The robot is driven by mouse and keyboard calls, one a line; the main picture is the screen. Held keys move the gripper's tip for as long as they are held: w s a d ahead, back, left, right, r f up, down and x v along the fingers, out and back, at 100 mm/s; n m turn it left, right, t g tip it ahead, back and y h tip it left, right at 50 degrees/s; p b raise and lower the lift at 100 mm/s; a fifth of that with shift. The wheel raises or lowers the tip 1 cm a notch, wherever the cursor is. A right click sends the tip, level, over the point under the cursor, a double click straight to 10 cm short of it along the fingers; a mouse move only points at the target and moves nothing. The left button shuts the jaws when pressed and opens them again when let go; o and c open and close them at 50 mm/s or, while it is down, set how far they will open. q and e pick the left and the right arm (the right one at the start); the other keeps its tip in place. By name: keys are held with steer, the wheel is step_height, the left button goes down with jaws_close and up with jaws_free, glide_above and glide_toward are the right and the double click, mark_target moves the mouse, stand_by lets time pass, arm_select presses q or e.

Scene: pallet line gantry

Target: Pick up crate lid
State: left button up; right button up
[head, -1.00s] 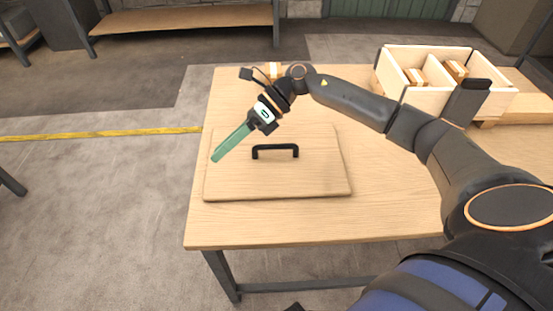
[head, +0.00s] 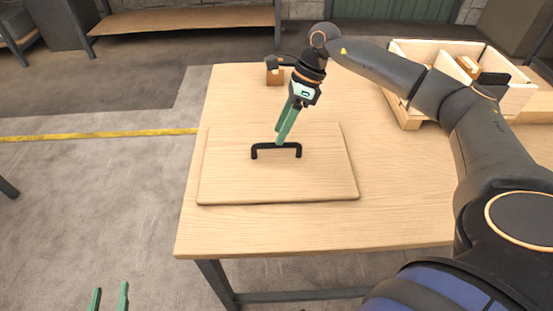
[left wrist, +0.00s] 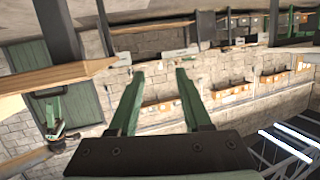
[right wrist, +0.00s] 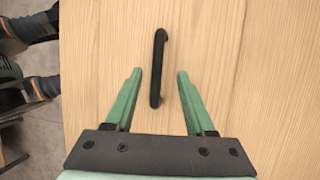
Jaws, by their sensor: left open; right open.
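The crate lid (head: 240,181) is a flat wooden panel lying on the table, with a black bar handle (head: 276,147) standing up from its middle. My right gripper (head: 280,140) points down at the handle from behind and above. In the right wrist view the open fingers (right wrist: 157,75) sit on either side of the black handle (right wrist: 157,68), whose bar runs lengthwise between them; I cannot tell any contact. My left gripper (head: 109,293) shows only its green fingertips at the bottom left of the head view, open and empty, well away from the lid.
The wooden table (head: 225,228) has bare room around the lid. An open wooden crate (head: 520,95) with small boxes stands at the back right, partly behind my right arm.

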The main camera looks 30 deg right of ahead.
mark_target(275, 145)
steer(key=x, duration=0.2)
steer(key=b+x, duration=0.1)
steer(key=x, duration=0.1)
steer(key=shift+s+f, duration=0.15)
steer(key=shift+s, duration=0.15)
steer(key=shift+a+f, duration=0.25)
steer(key=shift+f, duration=0.2)
jaws_close()
arm_select(q)
step_height(275, 145, up, 6)
steer(key=w+m+t, duration=0.1)
steer(key=t, duration=0.1)
steer(key=shift+w+t+h, duration=0.15)
steer(key=shift+t+h, duration=0.25)
steer(key=shift+d, duration=0.1)
arm_select(e)
steer(key=shift+w+r, duration=0.1)
steer(key=shift+r, duration=0.05)
